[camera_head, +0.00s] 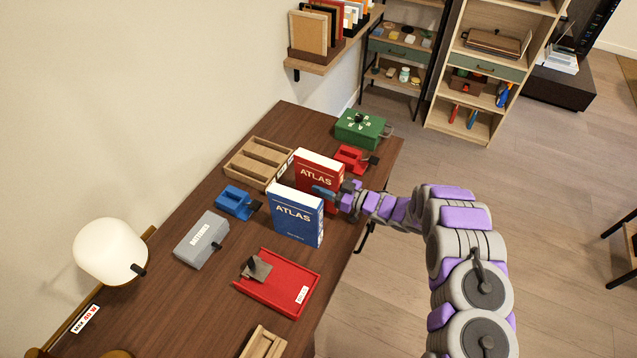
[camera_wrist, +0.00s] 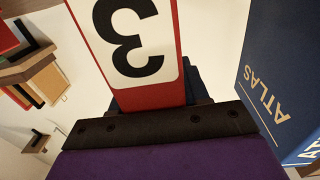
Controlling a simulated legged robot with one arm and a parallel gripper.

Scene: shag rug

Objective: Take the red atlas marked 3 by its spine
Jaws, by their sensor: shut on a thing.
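The red atlas (camera_head: 319,168) stands upright on the brown desk in the head view, behind the blue atlas. My gripper (camera_head: 330,193) reaches in from the right and is shut on the red atlas. In the wrist view the red atlas's spine (camera_wrist: 88,12) shows a white label with a black 3, upside down in the picture. The spine runs down to my gripper (camera_wrist: 155,105), whose dark jaw edge crosses the lower picture. The far finger is mostly hidden. I cannot tell whether the atlas's bottom edge touches the desk.
The blue atlas (camera_head: 296,214) stands close in front and fills the right of the wrist view (camera_wrist: 280,75). A wooden tray (camera_head: 240,168), a red clamp-like item (camera_head: 350,157), a green box (camera_head: 357,128), a blue item (camera_head: 232,201), a grey case (camera_head: 201,240) and a red tray (camera_head: 290,290) surround them.

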